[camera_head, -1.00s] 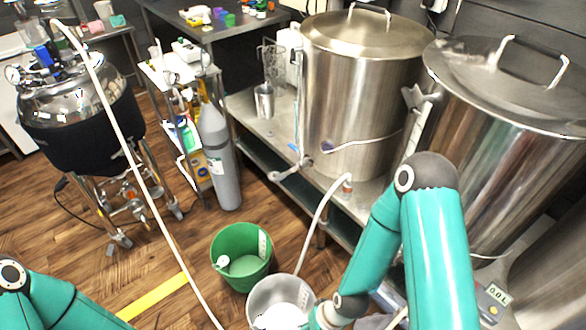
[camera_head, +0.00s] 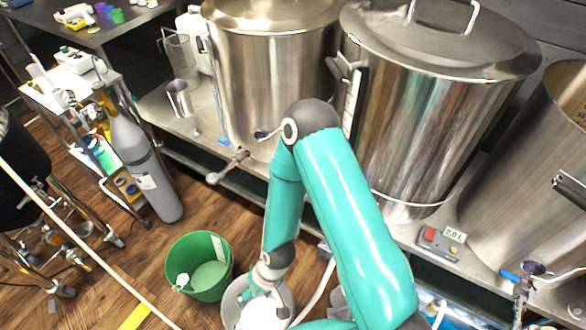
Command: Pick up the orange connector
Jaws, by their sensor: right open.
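I cannot make out the orange connector in the head view now. A small orange-brown fitting on the hose at the middle kettle showed earlier; my right arm now covers that area. My right gripper (camera_head: 263,312) is at the bottom of the view, pointing down over a grey-white bucket (camera_head: 232,299). It is open; its fingertips are hard to separate from the pale bucket interior. A pale hose (camera_head: 318,292) runs beside my right forearm. My left gripper is out of view.
A green bucket (camera_head: 200,268) stands on the wooden floor to the left. Steel kettles (camera_head: 268,80) and (camera_head: 430,110) stand on a metal bench behind my arm. A grey gas cylinder (camera_head: 142,165) stands at left. A small display box (camera_head: 441,241) sits on the bench.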

